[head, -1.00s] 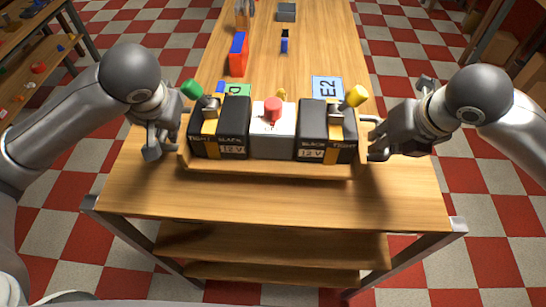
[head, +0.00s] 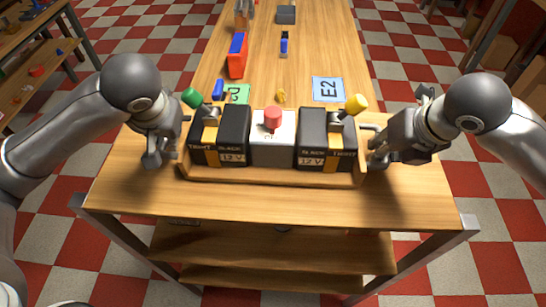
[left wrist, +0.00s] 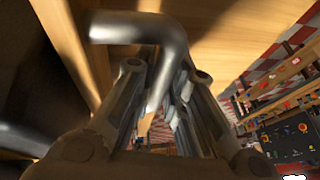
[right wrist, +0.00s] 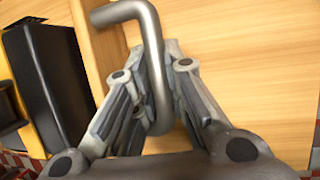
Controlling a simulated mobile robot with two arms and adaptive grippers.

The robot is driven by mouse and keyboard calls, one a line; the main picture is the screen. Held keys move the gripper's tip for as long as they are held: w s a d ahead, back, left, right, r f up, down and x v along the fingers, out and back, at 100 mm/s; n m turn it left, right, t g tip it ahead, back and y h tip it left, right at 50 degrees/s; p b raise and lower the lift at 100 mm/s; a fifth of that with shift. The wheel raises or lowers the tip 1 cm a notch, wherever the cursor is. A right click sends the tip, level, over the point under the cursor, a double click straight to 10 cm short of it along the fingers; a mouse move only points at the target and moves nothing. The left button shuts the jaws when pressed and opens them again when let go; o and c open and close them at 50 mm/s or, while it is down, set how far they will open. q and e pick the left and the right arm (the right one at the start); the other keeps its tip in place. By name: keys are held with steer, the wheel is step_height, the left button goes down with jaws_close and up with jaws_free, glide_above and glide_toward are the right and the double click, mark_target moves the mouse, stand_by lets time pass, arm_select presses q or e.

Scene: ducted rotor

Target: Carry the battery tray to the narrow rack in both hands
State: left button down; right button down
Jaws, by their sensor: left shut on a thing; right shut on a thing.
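The wooden battery tray (head: 272,178) is near the front edge of the table in the head view. It bears two black batteries with yellow straps, the left battery (head: 235,135) and the right battery (head: 312,137). Between them is a grey box (head: 272,152) with a red knob. My left gripper (head: 172,140) is at the tray's left end, shut on a bent metal handle (left wrist: 140,28). My right gripper (head: 376,145) is shut on the right handle (right wrist: 150,45). I cannot tell whether the tray touches the table. I cannot identify the narrow rack.
The wooden table (head: 270,205) has lower shelves and runs far back. Behind the tray lie a blue E2 card (head: 328,89), a green card (head: 238,94) and a red-blue block (head: 237,56). Another shelf unit (head: 30,80) with small items stands at left.

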arm_select(q)
steer(key=shift+f, duration=0.25)
arm_select(e)
steer(key=shift+w+f, duration=0.1)
steer(key=shift+f, duration=0.15)
arm_select(q)
steer(key=c, duration=1.5)
jaws_free()
arm_select(e)
steer(key=c, duration=1.5)
jaws_free()
arm_select(q)
steer(key=shift+s, duration=0.1)
steer(key=shift+r, duration=0.1)
steer(key=shift+s+d+r, duration=0.1)
steer(key=shift+r, duration=0.45)
steer(key=v, duration=1)
steer(key=shift+s+d+r, duration=0.1)
steer(key=shift+s+r, duration=0.1)
steer(key=shift+s, duration=0.05)
arm_select(e)
steer(key=v, duration=1.2)
arm_select(q)
steer(key=shift+r, duration=0.1)
arm_select(e)
steer(key=shift+r, duration=0.1)
